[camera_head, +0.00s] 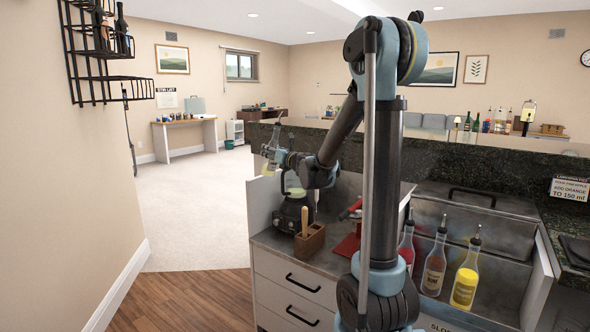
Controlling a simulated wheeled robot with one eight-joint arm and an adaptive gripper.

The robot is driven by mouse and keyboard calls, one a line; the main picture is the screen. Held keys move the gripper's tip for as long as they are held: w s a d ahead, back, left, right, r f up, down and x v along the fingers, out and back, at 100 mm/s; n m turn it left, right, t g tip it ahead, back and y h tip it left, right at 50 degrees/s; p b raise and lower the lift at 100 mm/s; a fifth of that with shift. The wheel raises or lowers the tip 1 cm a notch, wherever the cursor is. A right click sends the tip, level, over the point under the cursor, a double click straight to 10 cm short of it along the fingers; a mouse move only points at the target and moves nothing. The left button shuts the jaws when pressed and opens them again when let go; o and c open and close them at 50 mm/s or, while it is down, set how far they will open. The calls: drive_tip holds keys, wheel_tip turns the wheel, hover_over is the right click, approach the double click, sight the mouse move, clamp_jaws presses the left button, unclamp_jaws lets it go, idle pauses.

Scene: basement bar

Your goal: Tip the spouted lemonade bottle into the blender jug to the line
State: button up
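A clear spouted bottle (273,138) with pale yellow liquid low in it is held up at the left of the bar counter. It leans slightly, spout upward and to the right. My gripper (276,157) appears shut around its body; the fingers are small and partly hidden. The blender (291,213) stands on the counter below, with a dark base. Its jug (291,185) is partly hidden by my gripper and arm.
A wooden holder (309,242) with a muddler stands before the blender, near a red stand (347,242). Red (407,250), amber (434,265) and yellow (465,284) spouted bottles stand at the right.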

sight(277, 139)
drive_tip(key=shift+w+d+r+n+b, duration=0.2)
drive_tip(key=shift+r+n, duration=0.25)
drive_tip(key=shift+r, duration=0.45)
drive_tip(key=shift+w+d+r+n+b, duration=0.1)
drive_tip(key=shift+d+r+n+b, duration=0.15)
drive_tip(key=shift+r+n, duration=0.45)
drive_tip(key=shift+w+d+r+n+b, duration=0.15)
drive_tip(key=shift+d+r+n+b, duration=0.1)
drive_tip(key=shift+r, duration=3.85)
drive_tip(key=shift+w+f, duration=0.15)
drive_tip(key=shift+w, duration=0.05)
